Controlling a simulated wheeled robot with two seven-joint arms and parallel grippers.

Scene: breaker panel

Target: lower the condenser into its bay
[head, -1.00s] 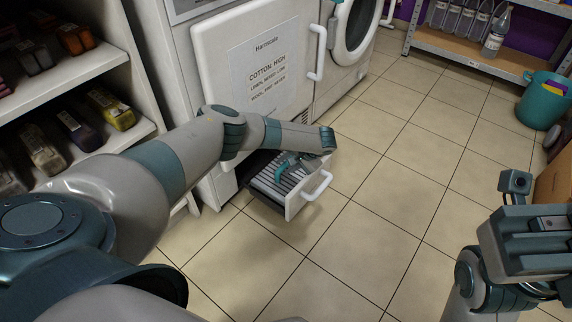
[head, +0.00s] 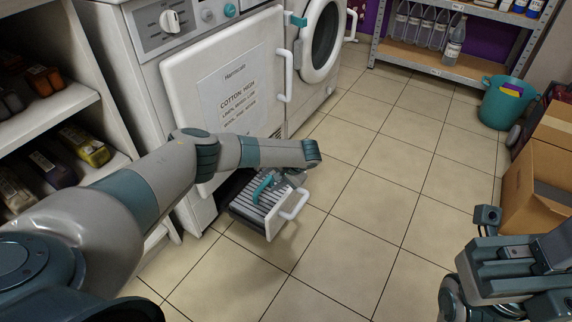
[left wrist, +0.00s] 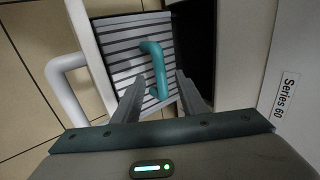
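The condenser is a grey ridged block (left wrist: 125,58) with a teal handle (left wrist: 157,65). It appears to sit in the pulled-out white drawer low on the front of the white machine; its ridges (head: 252,205) and teal handle (head: 262,187) also show in the head view. My left gripper (left wrist: 160,88) is above it with its two fingers apart. The teal handle shows between and beyond the fingers, and no grip on it shows. In the head view my left wrist hides part of the fingers. My right gripper (head: 520,268) is at the lower right, away from the drawer.
The drawer front has a white handle (head: 294,205). A dark gap (left wrist: 197,40) lies beside the condenser. The machine's white door (head: 225,90) is above the drawer. Shelves (head: 62,107) stand at left; a teal bucket (head: 507,103) and cardboard box (head: 532,180) stand at right. Tiled floor between is clear.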

